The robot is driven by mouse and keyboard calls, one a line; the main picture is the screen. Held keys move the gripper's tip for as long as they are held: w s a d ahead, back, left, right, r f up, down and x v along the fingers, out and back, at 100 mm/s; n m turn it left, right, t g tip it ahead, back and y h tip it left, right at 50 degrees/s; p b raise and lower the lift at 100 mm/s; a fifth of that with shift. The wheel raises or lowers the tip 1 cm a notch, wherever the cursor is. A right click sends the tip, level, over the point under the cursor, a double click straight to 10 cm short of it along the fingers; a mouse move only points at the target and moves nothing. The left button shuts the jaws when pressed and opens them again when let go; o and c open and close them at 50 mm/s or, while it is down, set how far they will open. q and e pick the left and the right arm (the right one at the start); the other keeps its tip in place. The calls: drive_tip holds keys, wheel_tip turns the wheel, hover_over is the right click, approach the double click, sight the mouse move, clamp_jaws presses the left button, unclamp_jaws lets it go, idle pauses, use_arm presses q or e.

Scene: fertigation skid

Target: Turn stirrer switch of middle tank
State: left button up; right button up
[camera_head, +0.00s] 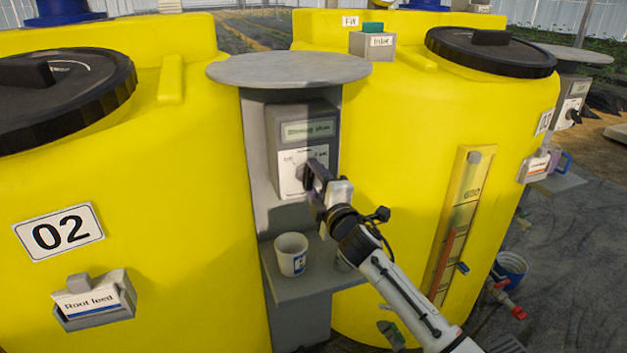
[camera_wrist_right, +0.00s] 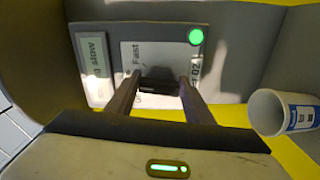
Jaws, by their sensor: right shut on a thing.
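The grey stirrer switch box (camera_head: 272,140) is on the grey post between two yellow tanks. It has a display (camera_head: 308,130) and a white dial plate (camera_head: 289,182). In the wrist view the plate (camera_wrist_right: 134,50) reads "Fast", the display (camera_wrist_right: 92,62) ends in "slow", and a green lamp (camera_wrist_right: 196,37) is lit. A label there seems to end in "02". My right gripper (camera_head: 311,181) is at the dial, its fingers closed around the dark knob (camera_wrist_right: 156,84), which is mostly hidden. My left gripper is not in view.
Tank 02 (camera_head: 190,200) is left of the post, another yellow tank (camera_head: 400,130) right. A white cup (camera_head: 291,254) stands on the shelf (camera_head: 300,288) below the box; the cup also shows in the wrist view (camera_wrist_right: 285,112). A round grey top (camera_head: 288,69) overhangs the box.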

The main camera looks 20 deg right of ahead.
drive_tip(key=shift+a+f+m+p, duration=0.1)
drive_tip(key=shift+f+m+p, duration=0.05)
drive_tip(key=shift+m, duration=1.7)
drive_tip(key=shift+a+f+m+p, duration=0.1)
drive_tip(key=shift+m+p, duration=0.05)
drive_tip(key=shift+m, duration=1.7)
drive_tip(key=o, duration=1)
drive_tip(key=shift+o, duration=0.2)
drive_tip(key=s, duration=1)
drive_tip(key=shift+s+d, duration=0.2)
drive_tip(key=shift+d, duration=0.05)
